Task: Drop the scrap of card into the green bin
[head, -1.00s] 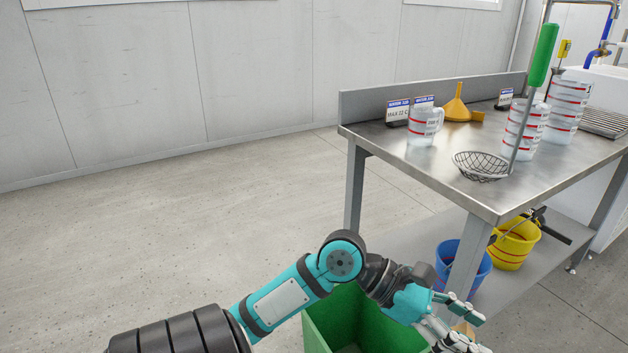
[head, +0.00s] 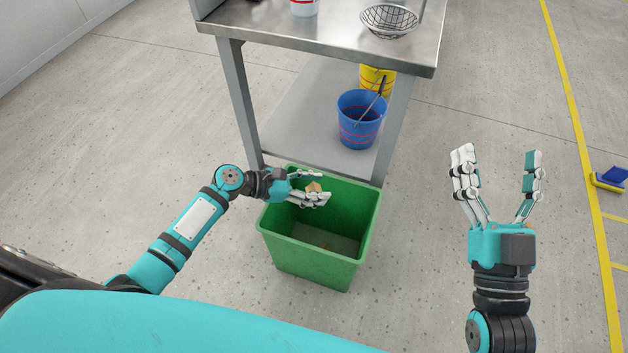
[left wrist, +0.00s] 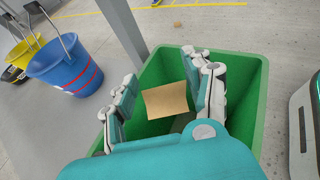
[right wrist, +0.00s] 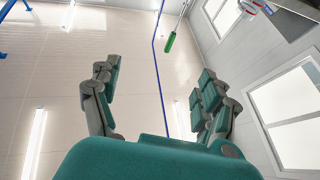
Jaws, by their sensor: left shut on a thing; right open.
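The scrap of card (head: 313,187) is a small brown piece held between the fingers of my left gripper (head: 311,187). In the left wrist view the card (left wrist: 166,101) shows between the fingers of the left gripper (left wrist: 163,95), over the bin's opening. The green bin (head: 310,262) stands on the floor in front of the table; its walls (left wrist: 250,95) also surround the fingers in the left wrist view. My right gripper (head: 511,175) is open and empty, raised to the right of the bin. Its spread fingers show in the right wrist view (right wrist: 158,100).
A steel table (head: 260,25) stands behind the bin, with a wire basket (head: 389,20) on top. A blue bucket (head: 358,122) and a yellow bucket (head: 375,80) sit on its lower shelf. A blue and yellow object (head: 612,178) lies on the floor at far right.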

